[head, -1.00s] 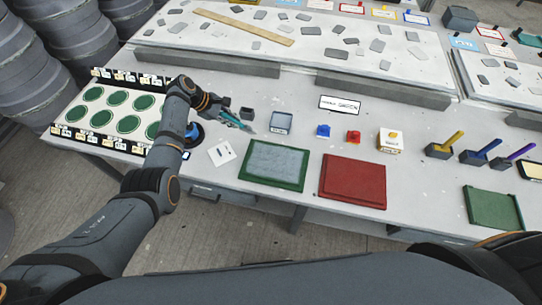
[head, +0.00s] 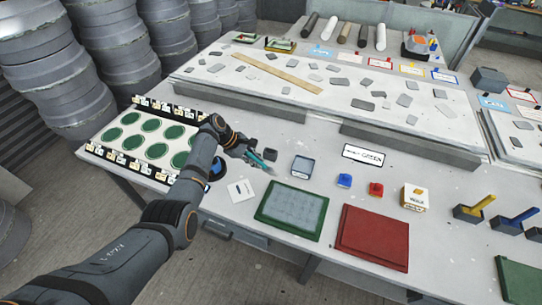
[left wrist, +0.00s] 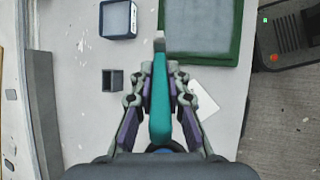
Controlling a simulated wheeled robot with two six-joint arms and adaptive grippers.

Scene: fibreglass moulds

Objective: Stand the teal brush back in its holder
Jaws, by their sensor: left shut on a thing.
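My left gripper (head: 250,156) is shut on the teal brush (head: 261,161) and holds it over the table. In the left wrist view the brush (left wrist: 160,105) lies lengthwise between the fingers (left wrist: 160,74), its pale tip pointing away from the gripper. A small dark, empty square holder (head: 270,154) stands on the table just beyond the brush. In the left wrist view this holder (left wrist: 112,80) is left of the fingers, apart from the brush. My right gripper is not in view.
A blue-grey square tray (head: 302,166) and a green-framed mould (head: 292,212) are to the right. A white card (head: 240,191) lies in front. A board of green discs (head: 118,137) is to the left. Yellow (head: 483,202) and blue (head: 521,217) brushes stand in dark holders far right.

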